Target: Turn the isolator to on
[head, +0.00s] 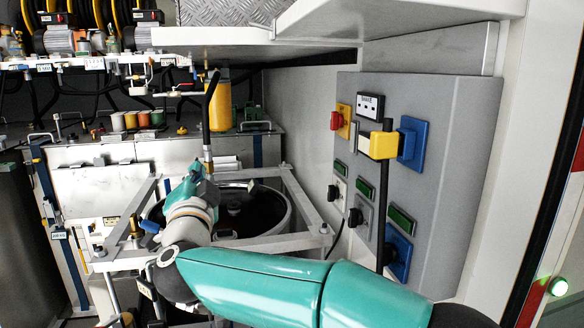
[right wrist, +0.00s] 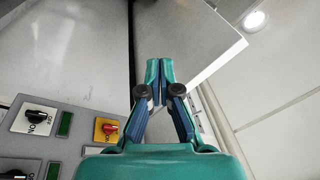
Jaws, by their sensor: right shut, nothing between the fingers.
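The isolator looks to be the red knob (head: 335,121) on a yellow plate, at the upper left of the grey switch panel (head: 447,130). The red knob also shows low and left of centre in the right wrist view (right wrist: 110,130). Its lettering is too small to read, so I cannot tell its setting. My right gripper (head: 197,168) is in the head view, left of the panel and apart from the knob, in front of the open drum. The right wrist view shows its fingers (right wrist: 160,70) together and empty. My left gripper is not in view.
A yellow plug (head: 378,145) with a black cable sits in a blue socket right of the isolator. Black rotary switches (head: 355,217) and green labels are below. A metal frame surrounds the drum (head: 285,215). A shelf (head: 400,18) overhangs the panel.

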